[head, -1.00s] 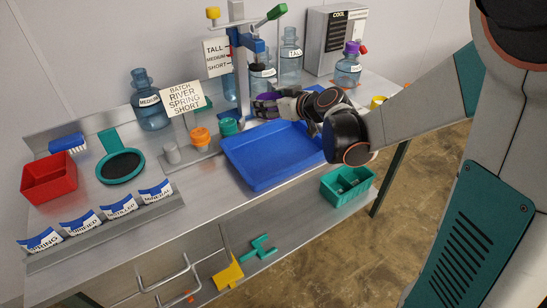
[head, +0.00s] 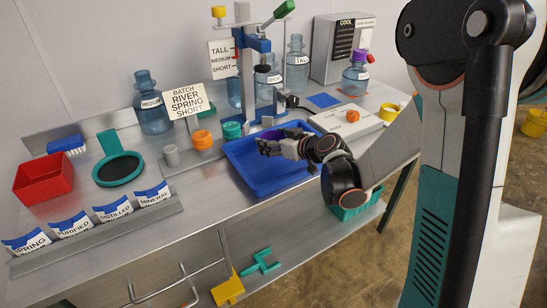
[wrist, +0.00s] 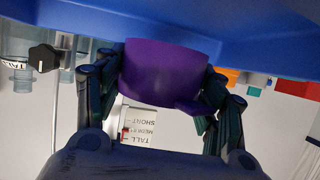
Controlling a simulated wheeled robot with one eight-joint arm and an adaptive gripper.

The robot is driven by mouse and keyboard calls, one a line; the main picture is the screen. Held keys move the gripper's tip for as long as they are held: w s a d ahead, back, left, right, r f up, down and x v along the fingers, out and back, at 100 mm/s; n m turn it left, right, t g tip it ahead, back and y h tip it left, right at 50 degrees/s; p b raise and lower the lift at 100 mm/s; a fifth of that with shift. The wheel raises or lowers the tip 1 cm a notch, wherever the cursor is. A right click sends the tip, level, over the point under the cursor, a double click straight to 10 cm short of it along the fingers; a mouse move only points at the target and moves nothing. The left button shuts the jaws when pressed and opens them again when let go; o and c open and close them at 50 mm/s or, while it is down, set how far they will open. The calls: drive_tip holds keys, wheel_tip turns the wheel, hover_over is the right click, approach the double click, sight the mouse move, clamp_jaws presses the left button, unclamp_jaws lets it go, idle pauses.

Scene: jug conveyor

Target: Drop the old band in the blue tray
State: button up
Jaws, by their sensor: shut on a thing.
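The old band is the purple curved piece (wrist: 160,75) between my fingers in the wrist view; a little of it shows purple in the head view (head: 272,135). My gripper (head: 267,146) is shut on it and is over the blue tray (head: 254,181), toward its back part. The tray's blue surface (wrist: 200,18) fills the top of the wrist view, close to the band. I cannot tell whether the band touches the tray. My gripper and forearm hide part of the tray's right side.
A press stand (head: 247,65) with a green-handled lever rises behind the tray. An orange cap (head: 202,140) and a green cap (head: 232,129) stand at its left. A white board (head: 358,124) lies to the right. A green crate (head: 350,209) is below the front edge.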

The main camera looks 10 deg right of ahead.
sight(273, 161)
drive_tip(key=shift+f+b, duration=0.9)
drive_tip(key=shift+f, duration=1.35)
drive_tip(key=shift+f, duration=0.1)
drive_tip(key=o, duration=0.8)
drive_tip(key=shift+o, duration=0.2)
drive_tip(key=shift+s+d+r, duration=0.2)
drive_tip(key=shift+s+r, duration=0.1)
drive_tip(key=p+v, duration=0.3)
drive_tip(key=v, duration=0.8)
drive_tip(key=shift+s, duration=0.15)
